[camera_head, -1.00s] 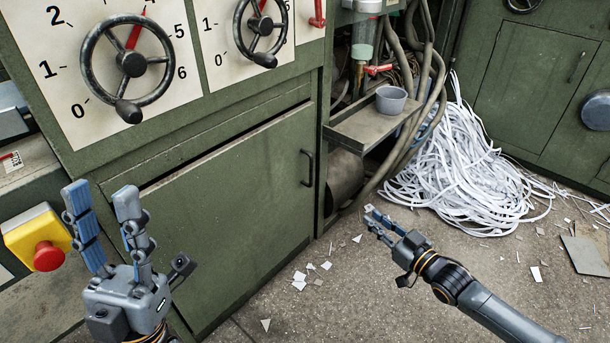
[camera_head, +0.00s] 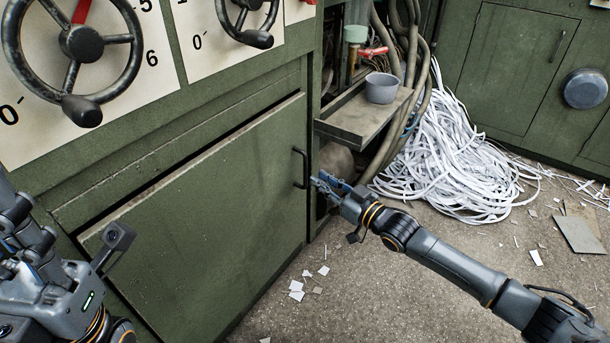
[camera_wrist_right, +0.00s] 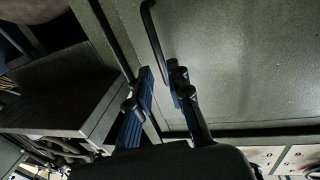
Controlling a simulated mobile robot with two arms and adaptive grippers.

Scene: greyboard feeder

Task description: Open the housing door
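The housing door (camera_head: 215,215) is a green panel at the centre left in the head view, sitting in its frame with a dark gap along its top edge. Its black bar handle (camera_head: 305,168) is near the door's right edge, and the handle also shows in the wrist view (camera_wrist_right: 152,38). My right gripper (camera_head: 320,183) is just right of the handle. In the wrist view its blue-padded fingers (camera_wrist_right: 162,72) are apart, with the handle's near end at the gap between the tips; I cannot tell if they touch. My left gripper (camera_head: 25,245) is partly cut off at the left edge.
A shelf (camera_head: 350,125) with a grey cup (camera_head: 381,88) juts out above my right gripper. Hoses (camera_head: 405,110) hang behind it. A heap of white paper strips (camera_head: 465,160) lies on the floor. Handwheels (camera_head: 80,42) are above the door.

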